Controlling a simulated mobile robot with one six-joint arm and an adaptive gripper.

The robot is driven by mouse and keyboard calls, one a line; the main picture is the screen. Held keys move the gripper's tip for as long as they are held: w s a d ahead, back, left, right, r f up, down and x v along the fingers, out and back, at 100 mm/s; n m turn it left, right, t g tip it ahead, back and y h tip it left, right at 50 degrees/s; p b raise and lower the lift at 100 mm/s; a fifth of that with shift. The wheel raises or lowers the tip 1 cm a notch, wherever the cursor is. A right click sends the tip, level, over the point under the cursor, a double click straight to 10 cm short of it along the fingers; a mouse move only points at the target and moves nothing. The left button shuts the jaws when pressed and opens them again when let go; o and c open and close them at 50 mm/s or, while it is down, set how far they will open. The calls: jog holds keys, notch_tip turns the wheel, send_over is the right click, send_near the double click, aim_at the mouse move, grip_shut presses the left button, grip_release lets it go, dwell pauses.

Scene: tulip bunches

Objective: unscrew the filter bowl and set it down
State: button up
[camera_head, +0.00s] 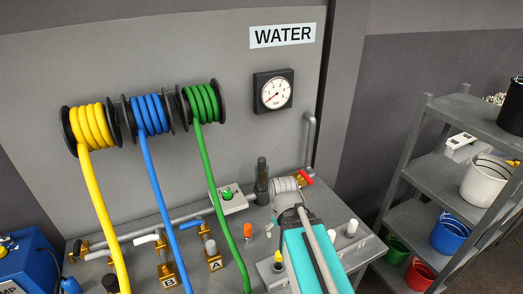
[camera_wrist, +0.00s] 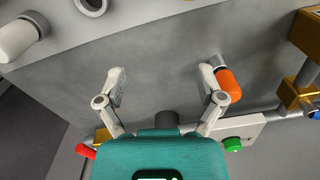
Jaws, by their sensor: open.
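The filter looks to be the dark upright cylinder (camera_head: 262,170) at the back of the grey bench in the head view, between a green button and a red-handled valve. In the wrist view a dark round part, likely the same filter (camera_wrist: 167,122), shows just beyond my gripper's teal body, which hides the rest. I cannot tell the bowl apart from its head. My gripper (camera_wrist: 160,82) is open and empty, its two pale fingers spread over bare bench top. In the head view my arm covers the fingers.
An orange-capped fitting (camera_wrist: 229,83) is close beside the right finger in the wrist view. The green button (camera_head: 227,192), red valve handle (camera_head: 305,178) and white caps (camera_head: 352,227) stand nearby. Yellow, blue and green hoses (camera_head: 212,160) hang at left. A shelf (camera_head: 440,180) stands right.

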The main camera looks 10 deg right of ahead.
jog(key=w+r+n+p, duration=0.9)
jog(key=w+r+p, duration=0.3)
jog(key=w+r, duration=0.1)
notch_tip(320, 180, up, 11)
jog(key=n+p, duration=1)
jog(key=p, duration=0.2)
send_over(262, 159)
jog(key=shift+a, duration=0.15)
jog(key=shift+f+b, duration=0.15)
jog(key=shift+b, duration=0.25)
notch_tip(262, 159, down, 14)
jog(key=b, duration=1.3)
jog(key=shift+w+r, duration=0.1)
jog(key=shift+r, duration=0.15)
grip_shut()
